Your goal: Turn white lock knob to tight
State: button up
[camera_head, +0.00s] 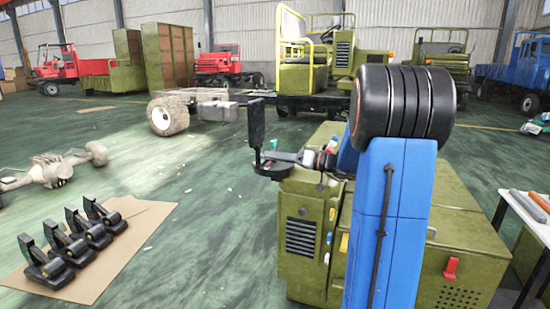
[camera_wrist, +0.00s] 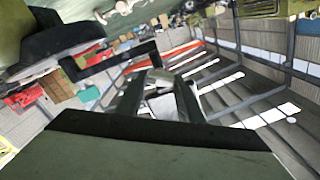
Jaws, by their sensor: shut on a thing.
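My gripper (camera_head: 278,160) is at the end of my blue arm, in front of the upper left part of an olive green chassis cabinet (camera_head: 306,208) in the head view. It looks dark and small there, and its fingertips are hard to make out. In the wrist view, grey metallic parts (camera_wrist: 185,98) stand around a small pale piece (camera_wrist: 160,97) in the middle. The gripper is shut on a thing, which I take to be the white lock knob. The knob is not clear in the head view, and its turn angle cannot be read.
A tan mat (camera_head: 100,275) with several black pedal units (camera_head: 72,247) lies on the floor at left. A wheeled chassis frame (camera_head: 205,102) stands behind. A white table (camera_head: 525,212) is at the right edge. Open green floor (camera_head: 205,215) lies left of the cabinet.

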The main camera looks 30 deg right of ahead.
jog(key=m, duration=1.2)
jog(key=shift+w+d+f, duration=0.1)
jog(key=shift+f, duration=0.05)
dwell(0.5)
jog(key=o, duration=1.1)
jog(key=shift+c, duration=0.2)
jog(key=v, duration=1.7)
jog(key=shift+d+f, duration=0.1)
jog(key=shift+d, duration=0.05)
